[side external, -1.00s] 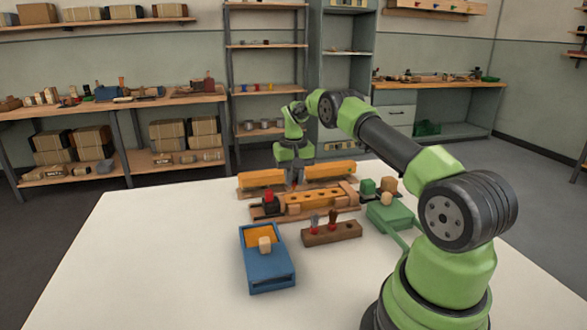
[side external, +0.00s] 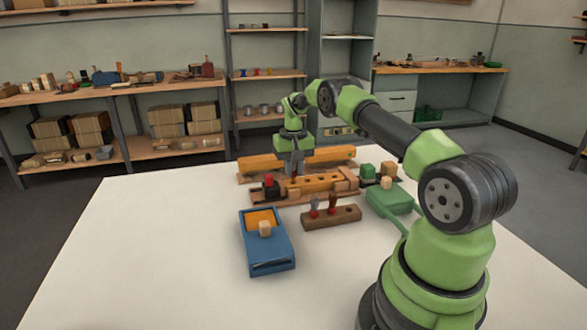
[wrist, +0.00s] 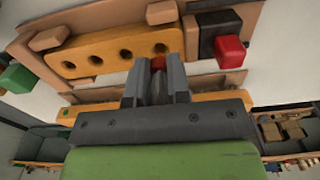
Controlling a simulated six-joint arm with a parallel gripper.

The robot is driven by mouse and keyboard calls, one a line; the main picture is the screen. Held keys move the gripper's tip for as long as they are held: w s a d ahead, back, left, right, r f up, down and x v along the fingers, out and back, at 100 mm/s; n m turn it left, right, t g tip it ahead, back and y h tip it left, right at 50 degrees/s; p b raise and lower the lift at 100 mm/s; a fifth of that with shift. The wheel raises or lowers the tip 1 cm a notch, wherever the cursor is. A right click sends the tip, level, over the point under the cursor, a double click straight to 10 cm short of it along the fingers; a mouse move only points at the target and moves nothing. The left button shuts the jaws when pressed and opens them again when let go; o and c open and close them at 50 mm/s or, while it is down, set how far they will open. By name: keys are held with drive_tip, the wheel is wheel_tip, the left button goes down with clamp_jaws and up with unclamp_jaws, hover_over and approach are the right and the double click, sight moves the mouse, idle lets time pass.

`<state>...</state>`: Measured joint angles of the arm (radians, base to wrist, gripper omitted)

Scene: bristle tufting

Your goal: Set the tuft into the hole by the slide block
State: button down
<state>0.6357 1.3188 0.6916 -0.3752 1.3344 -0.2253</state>
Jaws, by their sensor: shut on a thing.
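My gripper (wrist: 156,85) is shut on the tuft (wrist: 158,63), whose red end shows between the fingertips. The orange bar (wrist: 110,54) has a row of several holes. The red end is beside the end hole (wrist: 161,48), on the bar's edge side in the wrist view; I cannot tell its height above the bar. The slide block (wrist: 208,30) is black with a red knob (wrist: 231,52), just right of that end hole. In the side view my gripper (side external: 293,170) is over the left end of the bar (side external: 318,183), and the tuft there is hidden.
A brown rack (side external: 331,217) with two upright pieces stands in front of the fixture. A blue box (side external: 267,250) with a tan block is front left. Green pieces (side external: 392,200) stand right. A long orange bar (side external: 325,155) lies behind.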

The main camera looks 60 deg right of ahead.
drive_tip(key=shift+f, duration=0.9)
idle(1.8)
drive_tip(key=c, duration=0.6)
unclamp_jaws()
drive_tip(key=shift+r, duration=3.5)
